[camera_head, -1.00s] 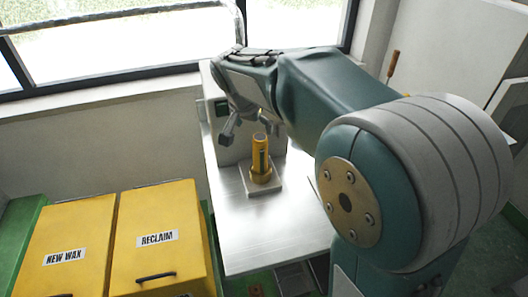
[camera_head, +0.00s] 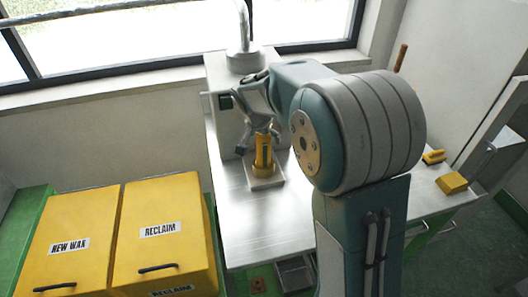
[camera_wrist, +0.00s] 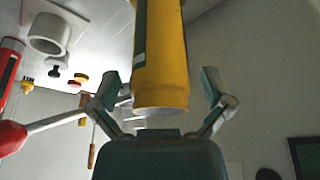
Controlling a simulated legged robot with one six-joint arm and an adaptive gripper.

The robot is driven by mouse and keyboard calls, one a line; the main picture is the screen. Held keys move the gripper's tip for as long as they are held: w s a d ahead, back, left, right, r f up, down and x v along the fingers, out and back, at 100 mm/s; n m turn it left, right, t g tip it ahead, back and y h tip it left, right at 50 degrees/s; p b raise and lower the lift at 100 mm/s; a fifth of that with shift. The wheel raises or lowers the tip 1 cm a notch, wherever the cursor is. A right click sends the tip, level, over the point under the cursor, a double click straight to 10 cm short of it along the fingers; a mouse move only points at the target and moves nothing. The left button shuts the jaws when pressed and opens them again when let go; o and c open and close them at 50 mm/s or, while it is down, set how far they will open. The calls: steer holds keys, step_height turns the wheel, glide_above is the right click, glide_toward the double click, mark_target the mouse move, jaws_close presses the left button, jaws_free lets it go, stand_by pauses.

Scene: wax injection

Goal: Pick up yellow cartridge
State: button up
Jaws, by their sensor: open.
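The yellow cartridge (camera_head: 264,151), with a dark green stripe, stands upright in a yellow collar on a small pale square base (camera_head: 276,184) on the metal table. Clear gaps show on both sides there, the left one narrower.
A grey machine (camera_head: 229,131) stands right behind the cartridge. Yellow NEW WAX (camera_head: 75,215) and RECLAIM (camera_head: 160,208) bins are at left. A yellow block (camera_head: 452,182) lies on the table's right. A red-knobbed lever (camera_wrist: 12,136) shows in the wrist view. The table's front is bare.

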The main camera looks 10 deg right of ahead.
steer(key=shift+a, duration=0.15)
steer(key=shift+c, duration=0.6)
steer(key=shift+f, duration=0.1)
jaws_close()
